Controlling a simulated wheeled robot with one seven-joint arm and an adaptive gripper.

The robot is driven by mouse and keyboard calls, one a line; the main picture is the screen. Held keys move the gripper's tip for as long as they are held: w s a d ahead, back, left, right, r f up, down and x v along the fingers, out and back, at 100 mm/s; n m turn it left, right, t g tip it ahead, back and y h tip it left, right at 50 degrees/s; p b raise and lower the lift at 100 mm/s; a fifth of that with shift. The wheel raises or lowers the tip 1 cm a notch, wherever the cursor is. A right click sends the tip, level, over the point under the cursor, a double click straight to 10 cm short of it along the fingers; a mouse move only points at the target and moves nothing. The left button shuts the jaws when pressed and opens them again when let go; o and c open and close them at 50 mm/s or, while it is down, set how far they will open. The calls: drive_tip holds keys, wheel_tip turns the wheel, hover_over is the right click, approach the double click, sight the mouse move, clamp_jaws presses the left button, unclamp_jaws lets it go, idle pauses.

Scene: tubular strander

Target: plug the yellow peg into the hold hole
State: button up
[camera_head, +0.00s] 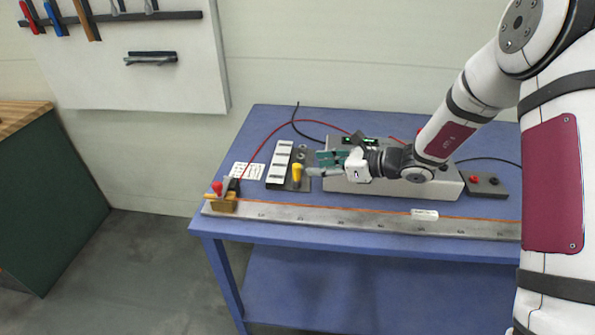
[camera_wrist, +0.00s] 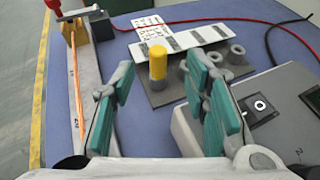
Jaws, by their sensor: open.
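The yellow peg (camera_head: 297,170) stands upright at the near end of a dark plate on the blue table. The plate (camera_wrist: 158,99) also carries several grey round sockets (camera_wrist: 236,53) to the right of the peg. White label strips lie along its far side; their text is too small to read, so I cannot tell which socket is the hold hole. My gripper (camera_head: 320,163) is open and empty, just right of the peg. In the wrist view the peg appears between my teal-padded fingers (camera_wrist: 160,88), beyond them.
A grey control box (camera_head: 395,188) stands right of the plate, under my arm. A long metal rail (camera_head: 330,222) with an orange wire runs along the front edge. A wooden block clamp with a red knob (camera_head: 217,188) sits at its left end. Red and black cables lie behind.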

sight(298, 165)
drive_tip(key=shift+p+x, duration=0.3)
drive_tip(key=shift+x, duration=3.7)
drive_tip(key=shift+s, duration=0.15)
clamp_jaws()
